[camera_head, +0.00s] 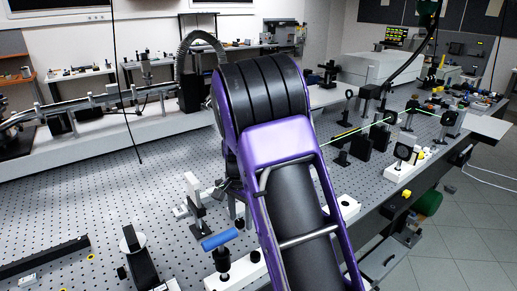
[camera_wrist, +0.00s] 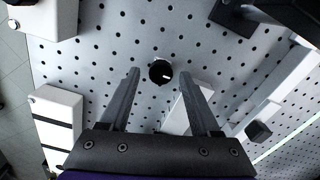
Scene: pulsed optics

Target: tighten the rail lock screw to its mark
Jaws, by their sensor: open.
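A round black knob (camera_wrist: 161,71) with a short white line on its face shows in the wrist view; it looks like the rail lock screw. My gripper (camera_wrist: 159,74) is open, with one finger to the left and one to the right of the knob. The knob appears between the fingertips, with a gap on each side. Whether the fingers are level with it in depth, I cannot tell. A separate target mark cannot be made out. In the head view my purple arm covers the middle, and I cannot make out the knob there.
A white block with black bands (camera_wrist: 56,125) lies left of the fingers in the wrist view. A green beam (camera_wrist: 288,144) runs at the lower right. In the head view, the perforated optical table (camera_head: 85,205) carries a blue cylinder (camera_head: 220,240) and several mounts near my arm.

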